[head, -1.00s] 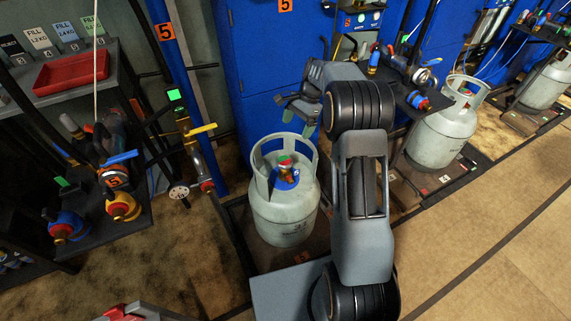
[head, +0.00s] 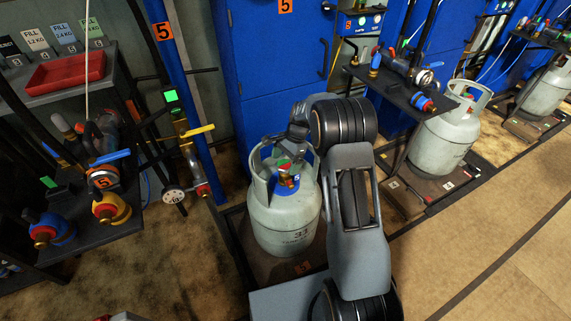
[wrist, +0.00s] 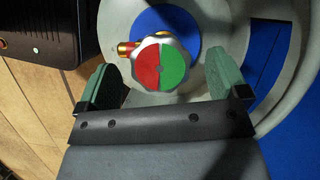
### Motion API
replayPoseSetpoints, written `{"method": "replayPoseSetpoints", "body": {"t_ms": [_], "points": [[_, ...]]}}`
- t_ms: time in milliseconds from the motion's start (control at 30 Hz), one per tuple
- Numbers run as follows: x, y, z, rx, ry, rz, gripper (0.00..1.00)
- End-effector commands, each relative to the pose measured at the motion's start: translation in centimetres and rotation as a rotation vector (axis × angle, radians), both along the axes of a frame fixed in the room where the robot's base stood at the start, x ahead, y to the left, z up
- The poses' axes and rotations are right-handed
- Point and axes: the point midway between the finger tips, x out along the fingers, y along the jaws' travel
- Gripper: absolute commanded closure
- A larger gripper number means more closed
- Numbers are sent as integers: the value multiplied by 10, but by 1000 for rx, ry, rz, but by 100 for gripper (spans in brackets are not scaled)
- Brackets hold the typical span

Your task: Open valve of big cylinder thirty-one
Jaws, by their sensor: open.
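My gripper (wrist: 161,82) is open, one green finger on each side of the knob, with gaps visible on both sides. In the head view my gripper (head: 290,150) is at the cylinder's collar, partly hiding the valve.
A collar ring (wrist: 285,60) surrounds the valve close to my fingers. A blue cabinet (head: 275,75) stands behind. A shelf with connectors (head: 110,205) is at left, and another grey cylinder (head: 440,135) stands at right. Open floor (head: 500,230) lies at lower right.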

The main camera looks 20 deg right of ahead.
Motion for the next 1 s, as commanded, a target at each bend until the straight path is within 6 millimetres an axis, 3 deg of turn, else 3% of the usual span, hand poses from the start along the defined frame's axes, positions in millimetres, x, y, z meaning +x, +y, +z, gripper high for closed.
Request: {"method": "replayPoseSetpoints", "body": {"t_ms": [400,900,1000], "points": [[-1,2,-5,1,1,0,8],[-1,2,-5,0,0,0,56],[-1,0,-4,0,0,1,57]]}}
